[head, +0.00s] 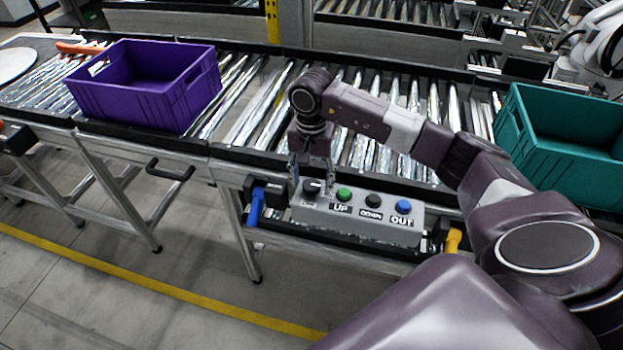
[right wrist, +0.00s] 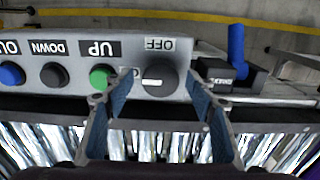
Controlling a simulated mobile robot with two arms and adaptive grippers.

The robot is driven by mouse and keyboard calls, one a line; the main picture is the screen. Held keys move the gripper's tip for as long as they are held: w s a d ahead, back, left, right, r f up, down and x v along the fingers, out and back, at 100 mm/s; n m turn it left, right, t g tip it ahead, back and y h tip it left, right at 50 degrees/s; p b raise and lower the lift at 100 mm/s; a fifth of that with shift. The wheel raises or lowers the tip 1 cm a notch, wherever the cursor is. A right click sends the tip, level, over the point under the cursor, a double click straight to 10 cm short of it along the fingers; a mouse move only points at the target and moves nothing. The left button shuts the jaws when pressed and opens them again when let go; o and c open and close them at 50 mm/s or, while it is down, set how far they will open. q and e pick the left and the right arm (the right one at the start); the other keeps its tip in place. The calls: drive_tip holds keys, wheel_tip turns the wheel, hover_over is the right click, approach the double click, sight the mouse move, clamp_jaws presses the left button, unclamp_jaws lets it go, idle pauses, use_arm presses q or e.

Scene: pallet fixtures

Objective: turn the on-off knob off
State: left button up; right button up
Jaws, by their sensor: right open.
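The on-off knob (head: 311,187) is a dark round knob at the left end of a grey control box (head: 345,212). In the right wrist view the knob (right wrist: 160,78) has a white mark that lies sideways, on the side of a partly hidden label. An OFF label (right wrist: 160,44) shows upside down above the knob in that view. My right gripper (head: 312,168) points down over the knob from above. In the right wrist view its open fingers (right wrist: 158,82) stand on either side of the knob, with gaps visible. My left gripper is not in view.
The green UP (head: 343,195), black DOWN (head: 373,200) and blue OUT (head: 403,206) buttons sit right of the knob. A blue handle (head: 256,206) is at the box's left. A purple crate (head: 140,105) and a teal crate (head: 560,155) stand on the roller conveyor behind.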

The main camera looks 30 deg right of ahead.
drive_tip(key=shift+f, duration=0.15)
drive_tip(key=c, duration=1.2)
drive_tip(key=shift+o, duration=0.2)
